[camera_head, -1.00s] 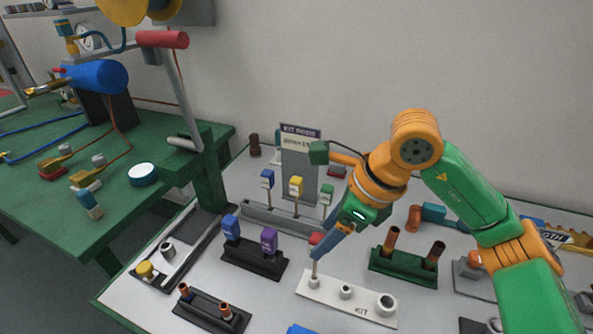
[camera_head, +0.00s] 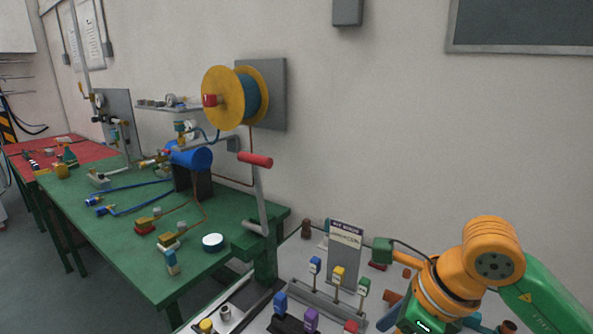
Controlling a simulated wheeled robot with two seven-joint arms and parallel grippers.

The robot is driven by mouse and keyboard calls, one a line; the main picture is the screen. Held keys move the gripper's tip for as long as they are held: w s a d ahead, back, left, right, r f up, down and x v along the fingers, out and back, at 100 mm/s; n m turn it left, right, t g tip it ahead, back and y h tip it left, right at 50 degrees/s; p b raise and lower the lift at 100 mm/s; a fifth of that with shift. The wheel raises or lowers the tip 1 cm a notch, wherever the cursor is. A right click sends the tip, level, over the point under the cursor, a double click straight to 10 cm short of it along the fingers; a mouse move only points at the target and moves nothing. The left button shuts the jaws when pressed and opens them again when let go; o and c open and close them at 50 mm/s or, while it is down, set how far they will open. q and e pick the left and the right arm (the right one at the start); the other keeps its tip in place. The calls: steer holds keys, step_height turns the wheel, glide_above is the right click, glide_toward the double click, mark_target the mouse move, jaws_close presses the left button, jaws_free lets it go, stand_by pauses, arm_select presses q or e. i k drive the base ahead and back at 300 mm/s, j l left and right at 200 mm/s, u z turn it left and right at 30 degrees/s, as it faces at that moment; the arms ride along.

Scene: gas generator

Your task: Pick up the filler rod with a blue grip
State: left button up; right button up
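In the head view, a blue-topped piece (camera_head: 315,265) stands upright on a thin stem in a grey rack (camera_head: 318,302), beside a yellow-topped one (camera_head: 338,274) and a green-topped one (camera_head: 363,286). A second blue-topped piece (camera_head: 280,302) stands closer, beside a purple one (camera_head: 311,318); their base is mostly cut off by the lower edge. My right gripper (camera_head: 387,319) is at the lower edge, right of both blue pieces and apart from them. Its tips are too small and cut off to show whether it is open. My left gripper is out of view.
A labelled sign (camera_head: 344,238) stands behind the rack. A red-topped piece (camera_head: 351,326) is left of my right gripper. The green table (camera_head: 130,240) at left carries a blue cylinder (camera_head: 190,154) and hoses. A red-handled lever (camera_head: 255,160) rises between the tables.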

mark_target(315, 262)
steer(key=k, duration=1.15)
